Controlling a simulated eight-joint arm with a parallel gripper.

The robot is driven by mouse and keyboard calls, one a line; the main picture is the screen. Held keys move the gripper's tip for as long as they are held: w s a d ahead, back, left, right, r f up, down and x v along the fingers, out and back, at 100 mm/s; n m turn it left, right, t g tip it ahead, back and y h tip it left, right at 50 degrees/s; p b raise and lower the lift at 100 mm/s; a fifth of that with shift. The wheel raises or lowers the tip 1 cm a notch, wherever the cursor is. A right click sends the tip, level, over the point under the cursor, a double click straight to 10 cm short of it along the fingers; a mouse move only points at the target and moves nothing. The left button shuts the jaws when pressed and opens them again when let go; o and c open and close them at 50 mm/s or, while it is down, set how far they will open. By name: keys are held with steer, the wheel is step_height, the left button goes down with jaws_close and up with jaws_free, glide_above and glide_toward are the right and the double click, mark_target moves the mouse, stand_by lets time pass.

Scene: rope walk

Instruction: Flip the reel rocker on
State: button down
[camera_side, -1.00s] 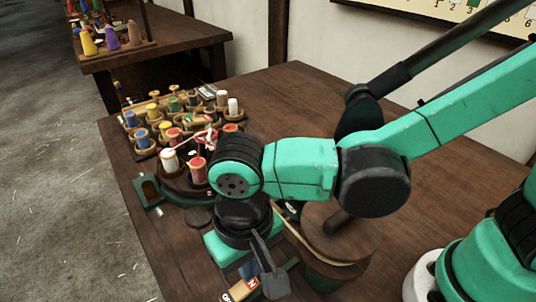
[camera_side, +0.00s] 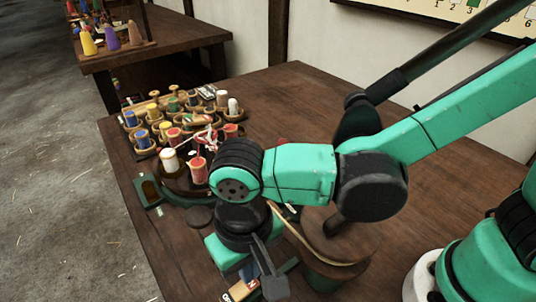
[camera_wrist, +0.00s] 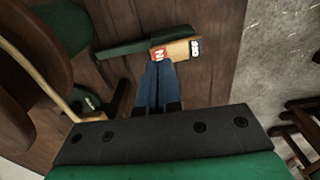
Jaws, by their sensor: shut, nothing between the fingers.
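The reel rocker (camera_wrist: 180,48) is a tan bar on a dark green base. It has a red label with a white letter at its left end and a dark "OFF" label at its right end in the wrist view. My gripper (camera_wrist: 158,64) has its blue fingers together with nothing between them. The fingertips overlap the lower edge of the red end; I cannot tell whether they touch it. In the side view, the rocker (camera_side: 238,291) shows at the bottom edge, partly behind my gripper (camera_side: 249,274). The rocker's tilt is unclear.
A round wooden reel (camera_side: 340,240) with a pale band stands right of my gripper. Several coloured spools (camera_side: 170,125) fill a rack at the table's far left. The tabletop (camera_side: 290,100) behind my arm is clear. The table's left edge borders the floor.

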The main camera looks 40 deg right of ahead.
steer(key=shift+f, duration=1.05)
step_height(320, 180, up, 8)
stand_by(0.8)
steer(key=shift+d, duration=0.1)
